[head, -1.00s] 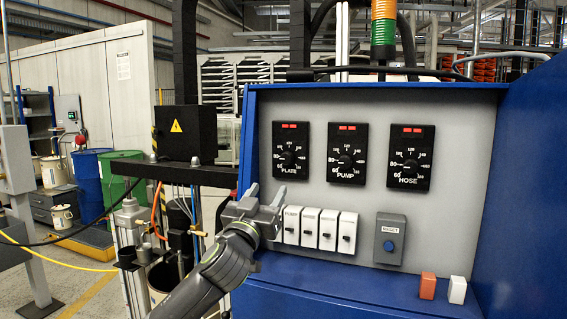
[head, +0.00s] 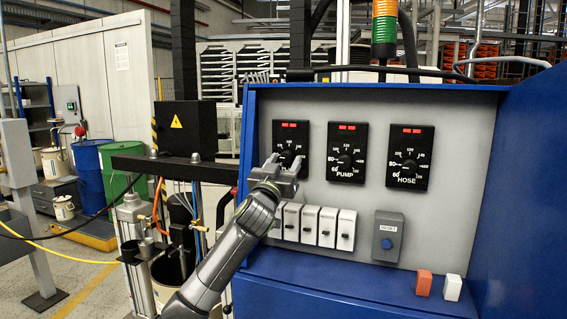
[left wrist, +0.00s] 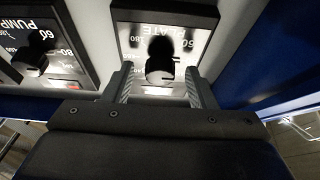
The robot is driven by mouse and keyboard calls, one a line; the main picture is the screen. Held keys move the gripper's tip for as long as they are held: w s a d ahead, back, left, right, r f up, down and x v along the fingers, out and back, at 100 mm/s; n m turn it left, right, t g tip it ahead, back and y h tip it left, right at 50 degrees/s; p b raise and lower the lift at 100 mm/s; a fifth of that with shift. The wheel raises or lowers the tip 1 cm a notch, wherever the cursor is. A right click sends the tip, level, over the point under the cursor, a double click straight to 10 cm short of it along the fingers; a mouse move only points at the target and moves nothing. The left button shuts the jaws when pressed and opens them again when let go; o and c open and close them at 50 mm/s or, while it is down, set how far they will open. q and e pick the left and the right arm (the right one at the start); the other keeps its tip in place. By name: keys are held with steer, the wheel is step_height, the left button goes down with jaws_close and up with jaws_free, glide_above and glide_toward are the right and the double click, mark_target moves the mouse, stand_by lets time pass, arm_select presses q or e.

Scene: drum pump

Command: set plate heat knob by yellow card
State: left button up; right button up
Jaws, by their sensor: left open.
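The black plate heat panel (head: 291,134) is at the left of the grey control board in the head view, with a red display on top. My left gripper (head: 285,162) is in front of its lower part and hides its label and part of the dial. In the left wrist view the panel, lettered PLATE, appears upside down. Its black knob (left wrist: 160,62) stands between the fingers of my left gripper (left wrist: 160,82). The fingers are open, with a gap on each side of the knob. No yellow card shows. My right gripper is not in view.
The pump panel (head: 347,151) and hose panel (head: 410,157) sit to the right. White switches (head: 327,226) and a grey reset box (head: 388,237) are below. An orange block (head: 424,283) and a white block (head: 452,287) lie on the blue ledge.

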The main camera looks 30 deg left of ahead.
arm_select(q)
steer(key=c, duration=1)
